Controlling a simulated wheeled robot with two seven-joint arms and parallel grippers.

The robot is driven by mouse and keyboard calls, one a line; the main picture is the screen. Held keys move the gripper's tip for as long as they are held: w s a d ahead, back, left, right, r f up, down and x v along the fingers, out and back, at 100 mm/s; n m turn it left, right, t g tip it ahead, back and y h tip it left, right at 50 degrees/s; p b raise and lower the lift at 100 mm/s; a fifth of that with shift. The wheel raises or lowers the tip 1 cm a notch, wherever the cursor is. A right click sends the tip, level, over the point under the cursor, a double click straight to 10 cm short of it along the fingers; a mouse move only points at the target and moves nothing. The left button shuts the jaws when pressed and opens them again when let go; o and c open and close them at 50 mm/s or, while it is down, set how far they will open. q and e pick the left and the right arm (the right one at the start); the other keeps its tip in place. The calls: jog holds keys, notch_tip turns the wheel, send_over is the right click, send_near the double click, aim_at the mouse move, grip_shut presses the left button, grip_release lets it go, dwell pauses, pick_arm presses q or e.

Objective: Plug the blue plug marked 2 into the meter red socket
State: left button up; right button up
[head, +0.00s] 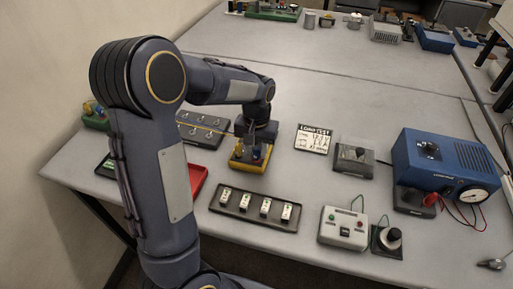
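My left gripper (255,148) points down over a yellow block (236,166) near the middle of the table. A small blue piece (256,154) shows right at its fingertips, with a reddish piece beside it. I cannot tell whether the fingers are closed on the blue piece, and no number 2 is readable. The gripper and wrist hide much of the yellow block's top. I cannot make out a red socket marked as the meter's. My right gripper is out of view.
A black tray (238,209) with several white modules lies in front. A white card (314,139), a grey box (353,158) and a blue unit with a dial (439,162) stand to the right. A white button box (343,230) is at front right. My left arm hides part of a red tray (197,180).

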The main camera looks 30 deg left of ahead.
pick_arm(q)
jog(key=shift+o, duration=1.3)
notch_tip(320, 180, up, 7)
jog(key=shift+r+b, duration=0.2)
jog(key=shift+b, duration=0.1)
jog(key=shift+r, duration=0.25)
